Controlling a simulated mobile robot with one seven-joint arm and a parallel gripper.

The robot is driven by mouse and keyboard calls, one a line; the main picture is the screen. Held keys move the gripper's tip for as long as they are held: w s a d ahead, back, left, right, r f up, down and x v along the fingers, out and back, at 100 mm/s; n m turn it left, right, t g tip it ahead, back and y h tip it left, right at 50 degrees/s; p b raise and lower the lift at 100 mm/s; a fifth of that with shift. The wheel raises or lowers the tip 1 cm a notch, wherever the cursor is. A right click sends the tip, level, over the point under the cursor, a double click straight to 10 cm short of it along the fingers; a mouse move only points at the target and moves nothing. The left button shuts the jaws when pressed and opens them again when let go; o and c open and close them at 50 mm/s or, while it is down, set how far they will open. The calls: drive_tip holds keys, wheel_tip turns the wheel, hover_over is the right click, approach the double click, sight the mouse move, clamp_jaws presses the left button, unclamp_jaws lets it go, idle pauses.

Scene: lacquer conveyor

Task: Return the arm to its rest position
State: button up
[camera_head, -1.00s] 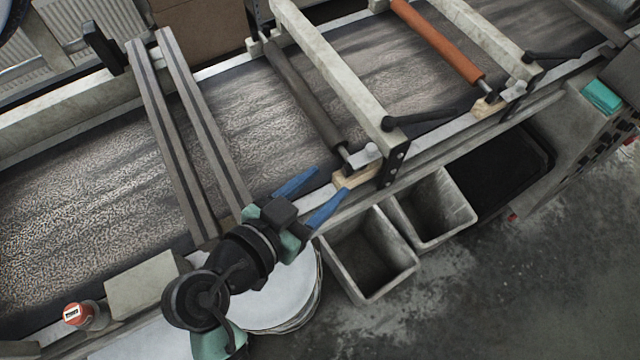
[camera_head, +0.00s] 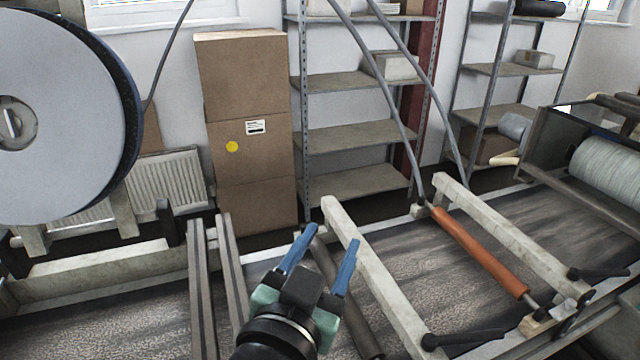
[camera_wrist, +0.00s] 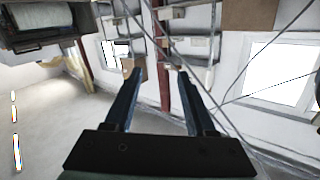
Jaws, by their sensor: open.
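My gripper (camera_head: 326,248) is in the lower middle of the head view, raised above the conveyor with its blue fingers pointing up and away. The fingers are spread apart with nothing between them. In the wrist view my gripper (camera_wrist: 155,75) also shows open and empty, with shelving and the wall far beyond the fingertips. Part of the arm below the wrist is cut off by the bottom edge of the head view.
The conveyor belt (camera_head: 130,325) runs across below, crossed by pale frame bars (camera_head: 375,280), a dark roller and an orange roller (camera_head: 478,252). A large white reel (camera_head: 60,115) stands at left. Stacked cardboard boxes (camera_head: 250,165) and metal shelves (camera_head: 350,137) stand behind.

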drive_tip(key=s+r+n+t+y, duration=0.2)
drive_tip(key=s+r+t, duration=0.3)
drive_tip(key=r, duration=1.1)
drive_tip(key=s+a+r+n+t+y, duration=0.1)
drive_tip(key=s+r+n+t+y, duration=0.2)
drive_tip(key=r, duration=1.2)
drive_tip(key=s+t, duration=0.1)
drive_tip(key=t, duration=0.2)
drive_tip(key=shift+s+r+n, duration=0.35)
drive_tip(key=shift+r+n, duration=0.05)
drive_tip(key=shift+f, duration=0.15)
